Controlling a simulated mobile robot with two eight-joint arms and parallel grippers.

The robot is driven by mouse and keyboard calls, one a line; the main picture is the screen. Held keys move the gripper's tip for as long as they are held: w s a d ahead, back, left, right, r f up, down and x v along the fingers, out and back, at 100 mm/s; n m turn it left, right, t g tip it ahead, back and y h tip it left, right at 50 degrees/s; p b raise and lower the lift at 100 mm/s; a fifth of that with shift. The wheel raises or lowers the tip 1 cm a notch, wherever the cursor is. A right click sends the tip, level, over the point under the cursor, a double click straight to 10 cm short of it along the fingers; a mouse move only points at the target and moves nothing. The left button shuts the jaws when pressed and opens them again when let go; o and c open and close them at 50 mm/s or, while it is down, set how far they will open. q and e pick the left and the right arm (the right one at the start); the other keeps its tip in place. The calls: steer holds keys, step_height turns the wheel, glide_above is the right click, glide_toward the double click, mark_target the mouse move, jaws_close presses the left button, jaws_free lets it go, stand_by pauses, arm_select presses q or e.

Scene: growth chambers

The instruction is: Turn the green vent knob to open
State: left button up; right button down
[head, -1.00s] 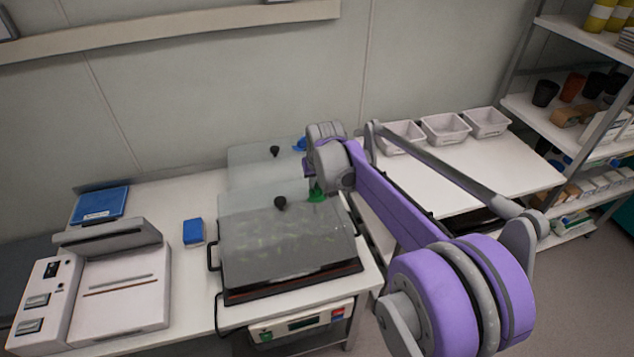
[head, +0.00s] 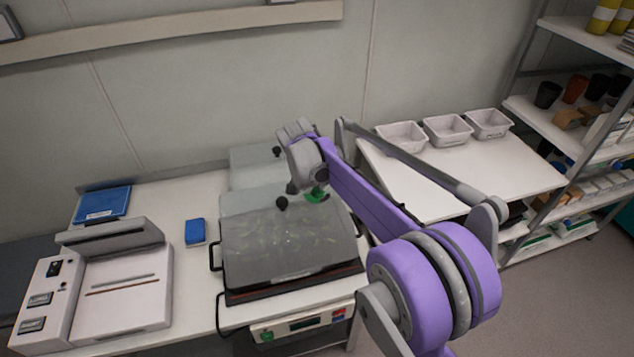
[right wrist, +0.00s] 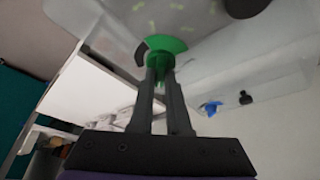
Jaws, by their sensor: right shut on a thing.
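The green vent knob (head: 317,196) sits on the clear sloping lid (head: 290,245) of the front chamber, near its back right corner. In the right wrist view the green knob (right wrist: 168,46) is between the fingertips of my right gripper (right wrist: 160,70), which is shut on it. A dark gap shows beside the green flap under the knob. In the head view my right gripper (head: 314,187) reaches down to the knob and partly hides it. My left gripper is not in view.
A black lid knob (head: 281,203) stands just left of the green knob. A second chamber (head: 255,160) is behind; its blue knob (right wrist: 210,107) shows in the wrist view. A blue box (head: 195,232) and a white device (head: 120,290) are left. White bins (head: 447,130) stand right.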

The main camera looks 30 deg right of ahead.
stand_by(0.5)
steer(key=c, duration=0.9)
jaws_free()
steer(key=shift+o, duration=0.2)
steer(key=v, duration=1)
steer(key=shift+r, duration=0.35)
steer(key=shift+s+a, duration=0.15)
